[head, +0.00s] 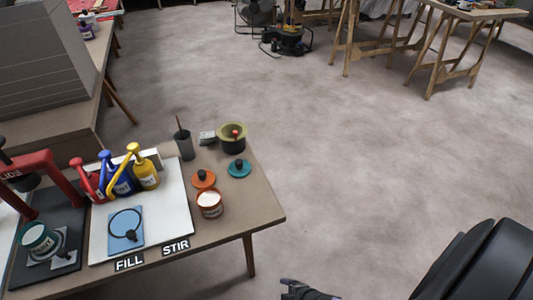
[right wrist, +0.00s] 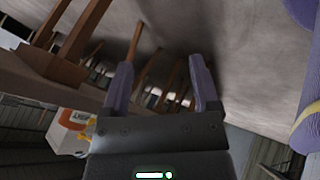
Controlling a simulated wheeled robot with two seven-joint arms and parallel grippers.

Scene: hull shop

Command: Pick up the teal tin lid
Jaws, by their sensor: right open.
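The teal tin lid (head: 239,168) lies flat near the right side of the workbench top in the head view, its dark knob up. It sits right of an orange lid (head: 204,179) and below the olive pot (head: 232,138). My right gripper is open and empty in the right wrist view (right wrist: 161,66), with floor and wooden legs beyond its fingers. A dark part of my arm or gripper shows at the bottom edge of the head view, well away from the lid. The teal lid cannot be made out in the right wrist view. My left gripper is not in view.
An open orange tin (head: 210,204) stands below the orange lid. A dark cup (head: 184,144), pump bottles (head: 146,170) and a white board (head: 165,225) occupy the bench further left. Open floor lies right of the bench (head: 265,214); trestle tables (head: 440,55) stand at the back.

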